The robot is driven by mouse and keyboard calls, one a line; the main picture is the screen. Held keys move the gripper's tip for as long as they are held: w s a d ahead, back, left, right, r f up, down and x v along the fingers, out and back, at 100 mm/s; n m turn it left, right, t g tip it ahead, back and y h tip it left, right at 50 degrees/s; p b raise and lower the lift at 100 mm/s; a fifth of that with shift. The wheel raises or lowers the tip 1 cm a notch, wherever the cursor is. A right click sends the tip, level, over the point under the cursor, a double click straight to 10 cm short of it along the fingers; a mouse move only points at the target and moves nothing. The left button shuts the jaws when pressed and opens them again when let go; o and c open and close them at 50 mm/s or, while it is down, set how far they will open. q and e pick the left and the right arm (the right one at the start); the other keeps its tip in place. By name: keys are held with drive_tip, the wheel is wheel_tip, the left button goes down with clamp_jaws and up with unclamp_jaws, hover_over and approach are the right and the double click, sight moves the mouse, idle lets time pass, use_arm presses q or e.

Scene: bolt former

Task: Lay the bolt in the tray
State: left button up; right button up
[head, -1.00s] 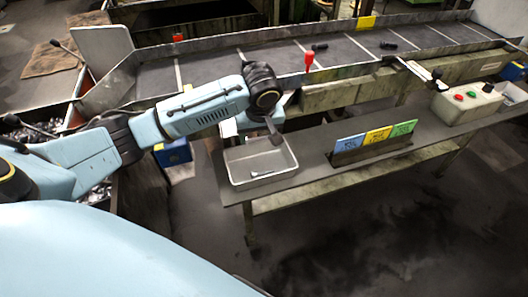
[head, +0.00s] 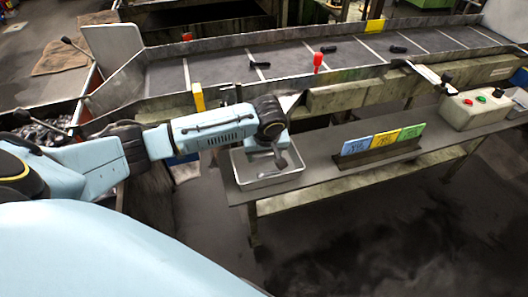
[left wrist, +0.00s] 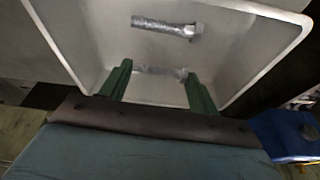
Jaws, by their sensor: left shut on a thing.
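The grey-white tray (head: 241,181) stands on the bench at its left end. My left gripper (head: 281,161) is over the tray and reaches down into it, and its fingertips are small in the head view. In the left wrist view the green fingers of my left gripper (left wrist: 160,82) are shut on a grey bolt (left wrist: 160,70), which lies across between their tips, low over the tray floor. Whether it touches the floor cannot be told. Another bolt (left wrist: 165,27) lies on the tray floor beyond it. My right gripper is not in view.
A conveyor (head: 220,69) with several dark pieces runs behind the bench. A red-knobbed lever (head: 318,62) stands at its front edge. A rack of coloured cards (head: 383,145) and a control box (head: 475,108) stand to the right. Bench between tray and cards is clear.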

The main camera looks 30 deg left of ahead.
sight(266, 172)
use_arm(q)
drive_tip(key=shift+f, duration=0.35)
drive_tip(key=o, duration=1.1)
drive_tip(key=shift+r, duration=0.2)
drive_tip(key=p+v, duration=0.1)
drive_tip(key=v, duration=1.1)
drive_tip(key=shift+w+r, duration=0.1)
drive_tip(key=shift+r, duration=0.35)
